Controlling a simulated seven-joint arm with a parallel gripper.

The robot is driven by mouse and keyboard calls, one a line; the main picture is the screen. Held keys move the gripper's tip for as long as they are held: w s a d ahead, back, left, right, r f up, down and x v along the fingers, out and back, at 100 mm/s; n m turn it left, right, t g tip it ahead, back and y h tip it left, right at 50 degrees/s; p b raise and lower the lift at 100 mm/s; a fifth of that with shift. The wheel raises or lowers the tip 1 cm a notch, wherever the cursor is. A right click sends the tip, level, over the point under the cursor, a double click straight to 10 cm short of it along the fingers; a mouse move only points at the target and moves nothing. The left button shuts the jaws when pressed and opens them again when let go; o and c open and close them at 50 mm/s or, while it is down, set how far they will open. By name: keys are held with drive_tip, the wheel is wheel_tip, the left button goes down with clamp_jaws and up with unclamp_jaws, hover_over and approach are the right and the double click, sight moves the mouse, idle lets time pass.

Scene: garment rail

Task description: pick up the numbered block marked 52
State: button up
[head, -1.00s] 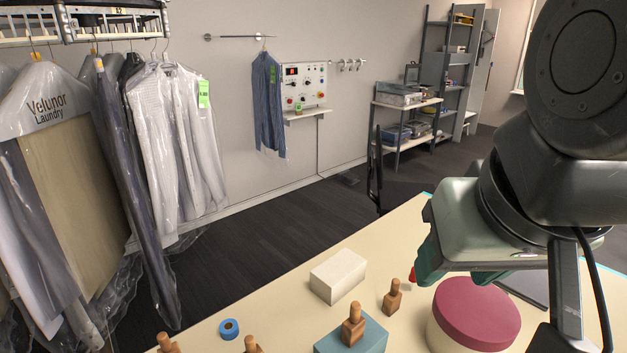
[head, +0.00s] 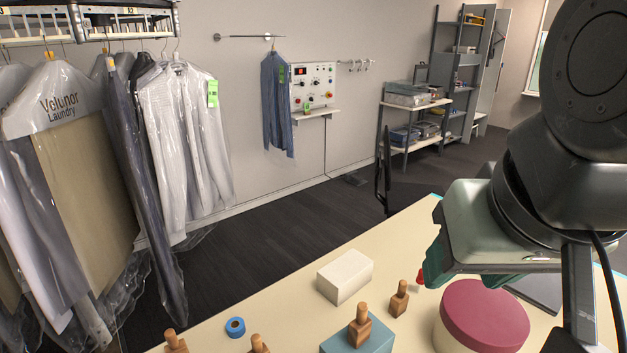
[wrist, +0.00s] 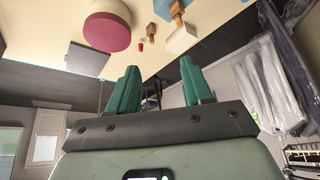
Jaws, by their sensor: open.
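Several small wooden blocks with peg handles stand on the cream table: one (head: 399,302) beside the white block, one (head: 360,329) on a teal box, and two at the front edge (head: 258,346) (head: 175,343). I can read no number on any of them, so I cannot tell which is marked 52. In the wrist view, wooden blocks (wrist: 178,16) show at the top, beyond the fingertips. My gripper (head: 466,280) is open and empty, above the table behind the pink-topped drum. Its two teal fingers (wrist: 158,68) stand apart in the wrist view.
The pink-topped drum (head: 484,314) stands close to my gripper. A small red item (head: 420,277) is beside the left finger. A white block (head: 345,275), a blue ring (head: 235,327) and the teal box (head: 380,344) are also on the table. Bagged garments (head: 85,180) hang at left.

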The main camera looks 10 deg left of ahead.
drive_tip(key=w+a+f+n+y, duration=0.2)
drive_tip(key=w+a+f+n, duration=0.45)
drive_tip(key=w+a, duration=0.25)
drive_tip(key=w+a+f+n+y, duration=0.1)
drive_tip(key=w+a+f+n, duration=0.4)
drive_tip(key=w+a+f, duration=0.4)
drive_tip(key=n+t+y, duration=0.6)
drive_tip(key=n+y, duration=0.4)
drive_tip(key=n, duration=2.4)
approach(171, 337)
drive_tip(key=a+f, duration=0.1)
drive_tip(key=shift+m, duration=0.25)
drive_tip(key=x, duration=0.4)
drive_tip(key=shift+w+a+r, duration=0.15)
drive_tip(key=shift+w+a, duration=0.1)
drive_tip(key=shift+w, duration=0.05)
drive_tip(key=shift+t, duration=0.3)
drive_tip(key=x, duration=0.5)
drive_tip(key=shift+w+r, duration=0.15)
drive_tip(key=shift+w, duration=0.25)
